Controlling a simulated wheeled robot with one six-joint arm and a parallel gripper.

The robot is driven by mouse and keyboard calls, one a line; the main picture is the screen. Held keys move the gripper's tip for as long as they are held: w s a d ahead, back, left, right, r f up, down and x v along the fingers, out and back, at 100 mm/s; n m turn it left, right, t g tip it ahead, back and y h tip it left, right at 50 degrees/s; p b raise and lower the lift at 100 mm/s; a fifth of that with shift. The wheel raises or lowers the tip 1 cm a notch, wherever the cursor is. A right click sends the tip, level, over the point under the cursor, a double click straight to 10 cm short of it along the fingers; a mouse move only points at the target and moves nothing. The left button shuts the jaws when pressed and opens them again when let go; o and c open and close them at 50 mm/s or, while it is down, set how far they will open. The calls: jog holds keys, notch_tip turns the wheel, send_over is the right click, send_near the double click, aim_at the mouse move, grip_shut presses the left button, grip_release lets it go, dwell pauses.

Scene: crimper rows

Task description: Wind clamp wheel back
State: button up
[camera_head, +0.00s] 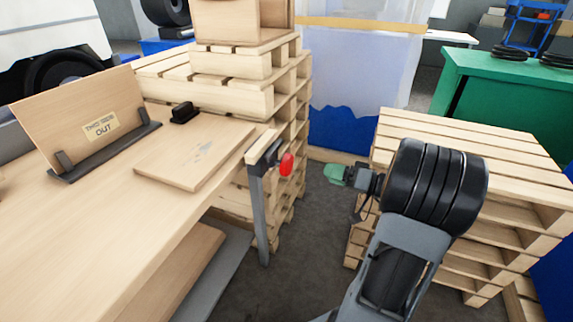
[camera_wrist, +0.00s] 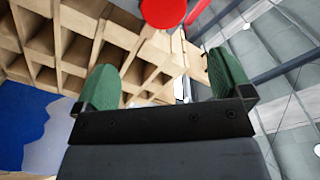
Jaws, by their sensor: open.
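In the wrist view the wheel (camera_wrist: 163,12) shows as a red disc at the top edge, partly cut off, beyond the fingertips. My gripper (camera_head: 336,174) has green fingers and is to the right of the wheel, apart from it, with a gap between. In the wrist view my gripper (camera_wrist: 165,78) is open, its two fingers wide apart with nothing between them.
A flat wooden board (camera_head: 195,157) lies on the bench. Stacked pallets (camera_head: 285,95) stand behind the wheel, and another pallet stack (camera_head: 470,150) is beside my arm. The floor between them is clear.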

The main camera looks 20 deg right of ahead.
aim_at(290, 165)
jog(key=w+a+n, duration=0.2)
jog(key=w+a, duration=0.1)
jog(key=w+a+n, duration=0.3)
jog(key=a, duration=0.1)
jog(key=w+a+n, duration=0.2)
jog(key=w+a, duration=0.1)
jog(key=shift+w+a+r+n+y, duration=0.1)
jog(key=shift+w+a+n+y, duration=0.05)
jog(key=shift+n+y, duration=0.2)
dwell(0.4)
jog(key=c, duration=0.9)
jog(key=shift+b, duration=0.45)
